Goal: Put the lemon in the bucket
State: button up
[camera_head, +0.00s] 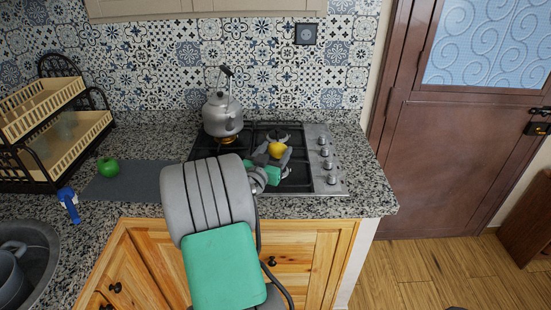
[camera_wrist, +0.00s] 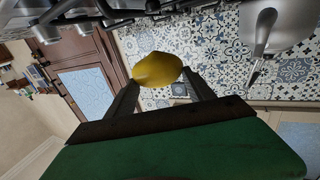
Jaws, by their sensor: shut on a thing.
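The yellow lemon (camera_head: 276,149) is held between the fingers of my gripper (camera_head: 271,157), over the black stove top. In the wrist view the lemon (camera_wrist: 157,69) sits between the two fingertips (camera_wrist: 157,84), which are shut on it. A grey metal bucket (camera_head: 12,272) stands in the sink at the lower left, partly cut off by the picture edge. My gripper is far to the right of the bucket.
A grey kettle (camera_head: 222,114) stands on the stove (camera_head: 326,172), left of my gripper. A green apple (camera_head: 108,167) lies on a dark mat (camera_head: 135,186). A blue spray bottle (camera_head: 69,204) is near the sink (camera_head: 40,240). A dish rack (camera_head: 60,135) stands at the left.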

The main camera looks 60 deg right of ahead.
aim_at(275, 158)
jog(key=f, duration=0.3)
jog(key=shift+w+d+f+p, duration=0.1)
jog(key=shift+d+f+p, duration=0.25)
jog(key=shift+f+b, duration=0.3)
jog(key=shift+b, duration=0.1)
jog(key=o, duration=1.4)
jog(key=shift+r, duration=0.1)
jog(key=shift+o, duration=0.2)
